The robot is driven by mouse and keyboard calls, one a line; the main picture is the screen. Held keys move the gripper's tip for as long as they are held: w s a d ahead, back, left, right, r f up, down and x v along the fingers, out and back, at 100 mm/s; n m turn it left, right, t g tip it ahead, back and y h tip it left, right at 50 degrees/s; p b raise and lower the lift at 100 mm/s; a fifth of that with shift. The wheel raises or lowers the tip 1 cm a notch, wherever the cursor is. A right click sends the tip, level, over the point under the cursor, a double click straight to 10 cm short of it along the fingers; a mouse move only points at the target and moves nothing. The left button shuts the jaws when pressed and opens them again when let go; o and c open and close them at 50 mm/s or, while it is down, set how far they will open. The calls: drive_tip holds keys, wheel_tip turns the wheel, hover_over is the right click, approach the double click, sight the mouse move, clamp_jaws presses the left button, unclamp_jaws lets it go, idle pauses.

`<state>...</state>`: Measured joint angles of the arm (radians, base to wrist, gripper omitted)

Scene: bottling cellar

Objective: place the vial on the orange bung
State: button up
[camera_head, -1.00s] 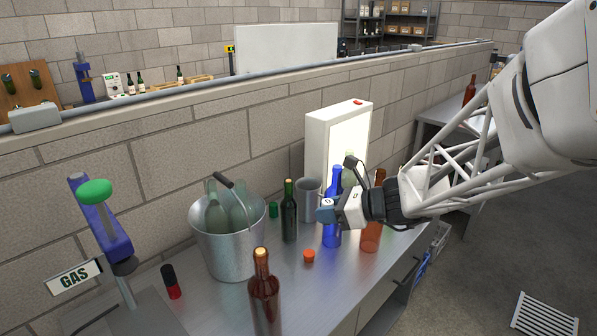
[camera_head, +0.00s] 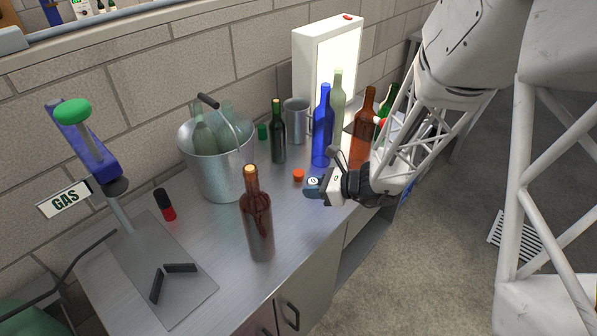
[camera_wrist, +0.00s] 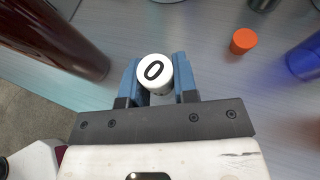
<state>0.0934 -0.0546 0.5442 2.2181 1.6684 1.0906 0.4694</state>
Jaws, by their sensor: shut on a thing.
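The vial has a white round top marked with a black 0; it stands upright between my fingers in the wrist view (camera_wrist: 155,72), its lower part hidden. In the head view, its small white top (camera_head: 313,181) shows at my blue fingertips. My gripper (camera_wrist: 157,82) is shut on the vial. The orange bung (camera_head: 298,175) stands on the metal bench, just left of my gripper and slightly farther back in the head view. In the wrist view, the bung (camera_wrist: 243,41) is to the upper right of the vial, apart from it and uncovered.
A blue bottle (camera_head: 323,128) and an amber bottle (camera_head: 363,128) stand behind my gripper. A dark red bottle (camera_head: 257,222) stands at the front left. A metal bucket (camera_head: 216,163) holds bottles farther left. The bench (camera_head: 215,230) is bare around the bung.

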idle(0.3)
hover_over(299, 172)
drive_tip(key=shift+a+f, duration=0.1)
drive_tip(key=shift+f, duration=0.65)
idle(0.3)
drive_tip(key=shift+f, duration=1.75)
drive_tip(key=shift+f, duration=0.1)
drive_tip(key=o, duration=0.9)
